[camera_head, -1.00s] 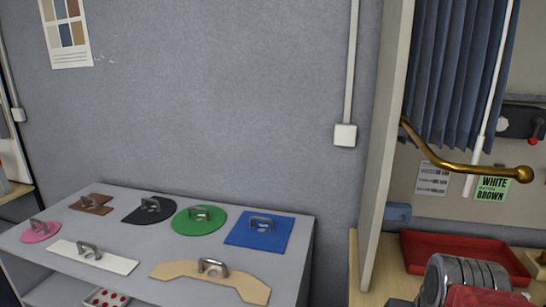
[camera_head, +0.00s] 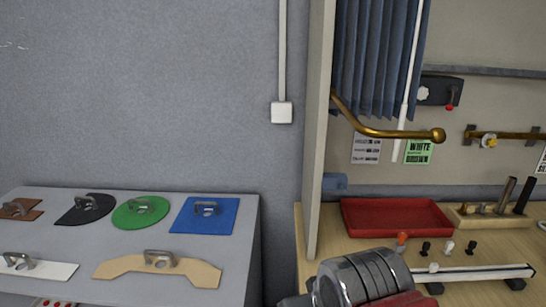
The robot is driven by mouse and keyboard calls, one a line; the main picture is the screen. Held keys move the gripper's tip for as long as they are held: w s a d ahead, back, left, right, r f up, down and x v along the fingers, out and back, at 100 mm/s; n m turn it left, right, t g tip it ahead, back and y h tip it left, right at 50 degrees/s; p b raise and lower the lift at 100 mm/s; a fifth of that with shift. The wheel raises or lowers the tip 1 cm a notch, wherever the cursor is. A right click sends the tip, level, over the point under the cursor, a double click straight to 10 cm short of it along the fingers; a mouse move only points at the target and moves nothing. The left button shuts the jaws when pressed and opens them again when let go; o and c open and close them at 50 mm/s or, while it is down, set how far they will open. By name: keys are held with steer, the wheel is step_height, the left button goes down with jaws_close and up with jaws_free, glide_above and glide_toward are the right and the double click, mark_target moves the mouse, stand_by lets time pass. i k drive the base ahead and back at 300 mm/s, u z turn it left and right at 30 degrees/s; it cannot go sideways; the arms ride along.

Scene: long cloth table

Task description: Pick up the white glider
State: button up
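A small white piece (camera_head: 448,247), which looks like the white glider, stands on the wooden worktop at right, behind a pale rail. Similar small pieces stand in a row with it: an orange-red one (camera_head: 402,240) and black ones (camera_head: 426,248) (camera_head: 471,248). Another small whitish piece (camera_head: 433,267) sits at the rail; its exact form is too small to tell. Part of my arm shows at the bottom, left of and nearer than these pieces. My gripper's fingers are not visible, and nothing held can be seen.
A red tray (camera_head: 395,217) and a wooden block with upright tools (camera_head: 495,215) stand behind the pieces. The pale rail (camera_head: 480,273) lies in front. A brass rod (camera_head: 390,133) juts out above. A partition (camera_head: 318,130) separates the grey shelf (camera_head: 240,260) holding coloured handled plates.

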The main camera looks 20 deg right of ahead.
mark_target(449, 247)
steer(key=z, duration=1.25)
steer(key=k, duration=1.05)
steer(key=z, duration=0.35)
steer(key=i, duration=1)
steer(key=u, duration=0.05)
